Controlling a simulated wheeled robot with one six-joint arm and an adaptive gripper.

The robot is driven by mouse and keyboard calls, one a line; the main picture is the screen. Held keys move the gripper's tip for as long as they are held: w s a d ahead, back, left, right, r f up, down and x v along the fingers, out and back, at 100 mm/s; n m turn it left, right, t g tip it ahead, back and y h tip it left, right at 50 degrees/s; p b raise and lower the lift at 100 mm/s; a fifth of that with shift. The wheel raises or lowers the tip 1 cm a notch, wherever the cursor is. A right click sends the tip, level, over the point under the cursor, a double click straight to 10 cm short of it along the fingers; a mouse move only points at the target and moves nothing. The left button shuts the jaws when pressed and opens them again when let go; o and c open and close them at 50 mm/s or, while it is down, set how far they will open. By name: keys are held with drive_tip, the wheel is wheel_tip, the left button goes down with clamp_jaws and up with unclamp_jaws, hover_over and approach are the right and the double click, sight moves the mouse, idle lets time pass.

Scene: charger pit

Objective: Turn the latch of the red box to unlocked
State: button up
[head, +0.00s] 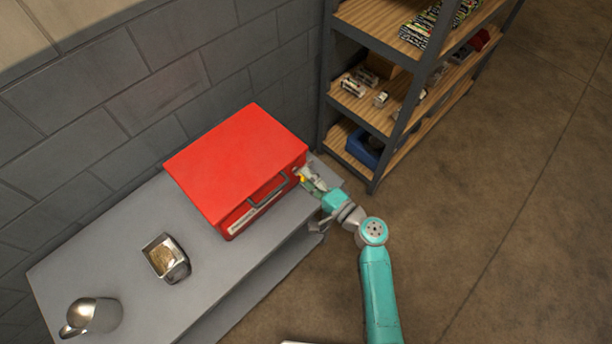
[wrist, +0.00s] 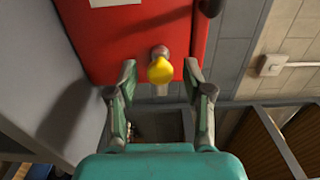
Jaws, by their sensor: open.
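The red box (head: 240,160) stands on a grey bench against the wall, with a dark handle and a white label on its front. Its yellow latch (wrist: 160,70) sits on a round metal boss on the red front in the wrist view. The latch also shows as a small yellow spot in the head view (head: 301,178). My gripper (wrist: 160,80) is open, with one finger on each side of the latch and a gap on both sides. In the head view my gripper (head: 308,182) is at the right end of the box's front. Contact with the latch cannot be seen.
The grey bench (head: 110,250) also bears a metal tin (head: 165,258) and a metal jug (head: 92,316), left of the box. A shelf unit (head: 400,125) with several items stands close to the right of the box. The floor (head: 500,230) at right is clear.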

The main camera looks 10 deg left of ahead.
drive_tip(key=v, duration=1.1)
drive_tip(key=s+d+f+h, duration=0.4)
drive_tip(key=s+h, duration=0.1)
drive_tip(key=s, duration=0.4)
drive_tip(key=s+d+f+h, duration=0.4)
drive_tip(key=s+h, duration=0.1)
drive_tip(key=s, duration=0.5)
drive_tip(key=s+d+r+n+t+h, duration=0.2)
drive_tip(key=s+d+r+n, duration=0.1)
drive_tip(key=s+r, duration=0.4)
drive_tip(key=s+d+r+n+t+h, duration=0.1)
drive_tip(key=s+d+r+n+h, duration=0.1)
drive_tip(key=s+r, duration=0.5)
wheel_tip(320, 180, up, 6)
drive_tip(key=d+n, duration=0.1)
drive_tip(key=n, duration=0.1)
drive_tip(key=shift+s+d+n+t, duration=0.2)
drive_tip(key=shift+d+n+t, duration=0.1)
drive_tip(key=shift+n+t, duration=0.1)
